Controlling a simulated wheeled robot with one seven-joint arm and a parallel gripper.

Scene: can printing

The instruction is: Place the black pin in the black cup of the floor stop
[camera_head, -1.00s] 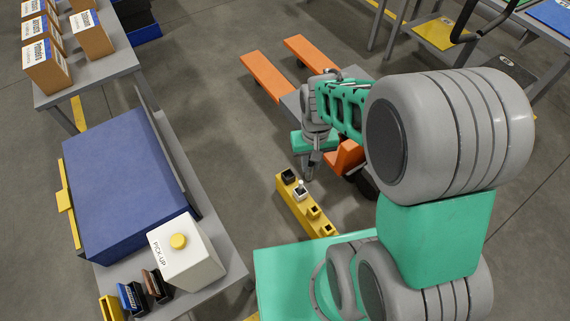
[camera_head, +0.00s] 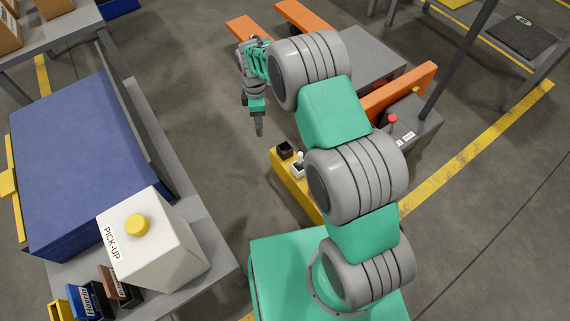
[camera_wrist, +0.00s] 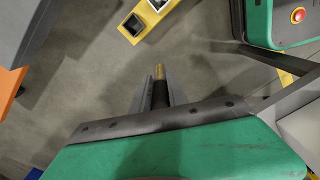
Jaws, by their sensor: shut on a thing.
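My gripper (camera_head: 258,128) hangs pointing down, past the far end of the yellow floor stop (camera_head: 287,179) and left of it. In the wrist view my gripper (camera_wrist: 155,86) is shut on the black pin (camera_wrist: 159,95), whose brass-coloured tip points out beyond the fingers. The black cup (camera_head: 284,149) is at the far end of the floor stop and looks empty. It also shows in the wrist view (camera_wrist: 132,25), ahead of the pin tip and apart from it. The white cup (camera_head: 298,171) beside it holds a white pin. My arm hides the near part of the floor stop.
A grey table with a blue case (camera_head: 75,160) and a white PICK-UP box (camera_head: 150,245) stands at left. An orange-forked pallet truck (camera_head: 365,55) with a red knob is beyond my arm. Bare floor lies between the table and the floor stop.

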